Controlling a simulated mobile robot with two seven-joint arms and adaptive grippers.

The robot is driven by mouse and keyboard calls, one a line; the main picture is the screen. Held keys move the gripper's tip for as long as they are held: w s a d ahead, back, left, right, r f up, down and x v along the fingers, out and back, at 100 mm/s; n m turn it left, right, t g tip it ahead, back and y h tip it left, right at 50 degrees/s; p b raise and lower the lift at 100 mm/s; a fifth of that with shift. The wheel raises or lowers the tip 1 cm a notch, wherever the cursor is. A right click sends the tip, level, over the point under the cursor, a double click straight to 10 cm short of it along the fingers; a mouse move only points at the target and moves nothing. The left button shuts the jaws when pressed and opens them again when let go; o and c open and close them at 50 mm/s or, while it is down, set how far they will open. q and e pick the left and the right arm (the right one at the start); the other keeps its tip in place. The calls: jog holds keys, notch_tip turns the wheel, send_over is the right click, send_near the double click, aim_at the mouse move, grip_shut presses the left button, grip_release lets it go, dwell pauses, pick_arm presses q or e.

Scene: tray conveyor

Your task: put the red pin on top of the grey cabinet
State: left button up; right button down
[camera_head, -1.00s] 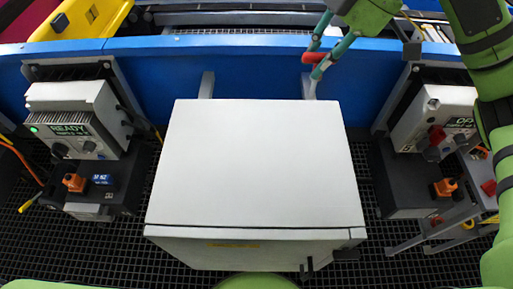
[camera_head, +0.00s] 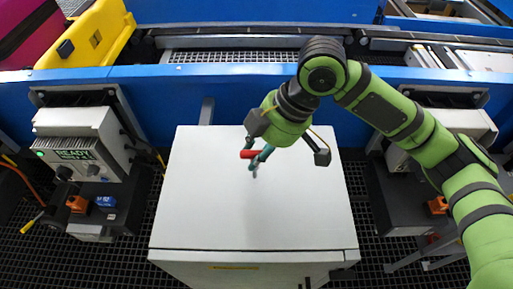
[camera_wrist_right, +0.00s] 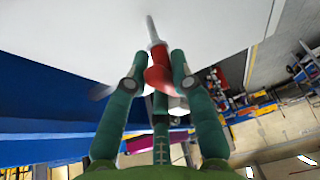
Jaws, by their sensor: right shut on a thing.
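The red pin (camera_head: 249,154) is held by my right gripper (camera_head: 258,160) over the white-grey top of the cabinet (camera_head: 215,220). In the right wrist view the pin (camera_wrist_right: 158,72) shows a red body and a thin grey tip, between the green fingers of my right gripper (camera_wrist_right: 158,85). The tip points toward the pale cabinet top (camera_wrist_right: 85,40). Whether the tip touches the top cannot be told. The gripper hides part of the pin in the head view. My left gripper is not in view.
A control box with a READY display (camera_head: 75,150) stands left of the cabinet. Another box (camera_head: 455,125) at the right is partly behind my right arm. The blue conveyor side (camera_head: 160,95) runs behind the cabinet. The cabinet top is otherwise clear.

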jog(key=shift+f, duration=0.2)
jog(key=c, duration=1.1)
grip_release()
jog(key=shift+o, duration=0.2)
jog(key=b+v, duration=0.1)
jog(key=v, duration=1.1)
